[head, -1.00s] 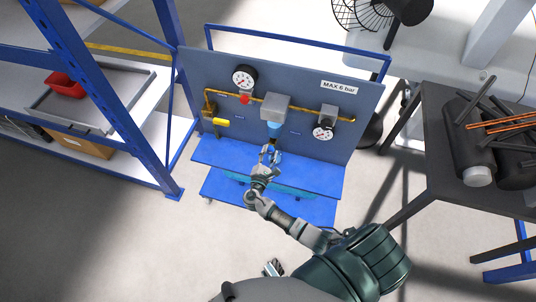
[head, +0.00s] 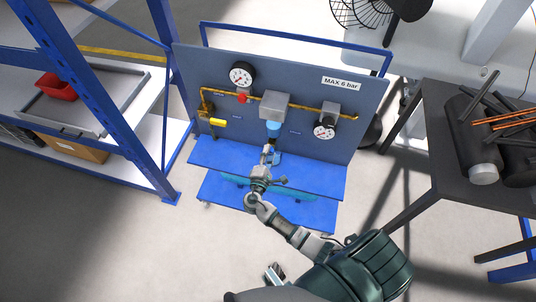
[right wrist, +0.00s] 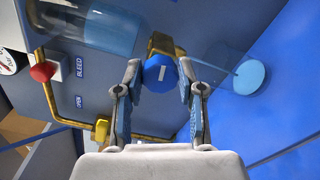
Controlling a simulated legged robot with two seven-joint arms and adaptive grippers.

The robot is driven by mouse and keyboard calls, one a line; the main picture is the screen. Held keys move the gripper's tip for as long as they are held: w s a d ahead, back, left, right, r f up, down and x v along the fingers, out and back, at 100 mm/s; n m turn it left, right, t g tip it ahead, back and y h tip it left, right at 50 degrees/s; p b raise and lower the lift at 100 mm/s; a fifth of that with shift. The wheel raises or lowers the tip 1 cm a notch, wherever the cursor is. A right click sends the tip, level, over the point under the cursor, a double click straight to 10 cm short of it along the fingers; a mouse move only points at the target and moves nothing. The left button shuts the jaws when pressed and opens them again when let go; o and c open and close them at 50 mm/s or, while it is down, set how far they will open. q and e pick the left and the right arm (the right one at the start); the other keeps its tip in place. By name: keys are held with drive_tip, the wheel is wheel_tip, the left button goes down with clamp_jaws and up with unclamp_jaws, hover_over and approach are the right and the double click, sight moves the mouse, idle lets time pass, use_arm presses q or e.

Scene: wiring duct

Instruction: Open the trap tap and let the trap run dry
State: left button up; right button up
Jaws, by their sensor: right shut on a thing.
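The trap tap's blue knob (right wrist: 158,74), with a white bar across its face, sits on a brass fitting (right wrist: 163,45) below the trap bowl. My right gripper (right wrist: 160,82) is shut on the knob, one finger on each side. In the head view the right gripper (head: 267,152) reaches up to just below the blue bowl (head: 274,128) and hides the tap. The clear bowl (right wrist: 100,22) shows bluish liquid. A clear cup (right wrist: 222,66) with pale blue in it stands beside the tap. A small grey part at the bottom, probably my left gripper (head: 275,273), is barely visible.
The panel (head: 225,65) carries two gauges, a red knob (head: 242,98), a yellow lever (head: 218,122) and brass piping. A blue-framed shelf (head: 150,100) stands left. A dark table (head: 440,160) with black cylinders stands right.

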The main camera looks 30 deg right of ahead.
drive_tip(key=shift+s+f, duration=0.1)
drive_tip(key=shift+f, duration=0.05)
drive_tip(key=o, duration=1.1)
drive_tip(key=shift+o, duration=0.2)
drive_tip(key=v, duration=1.2)
drive_tip(key=shift+f, duration=0.1)
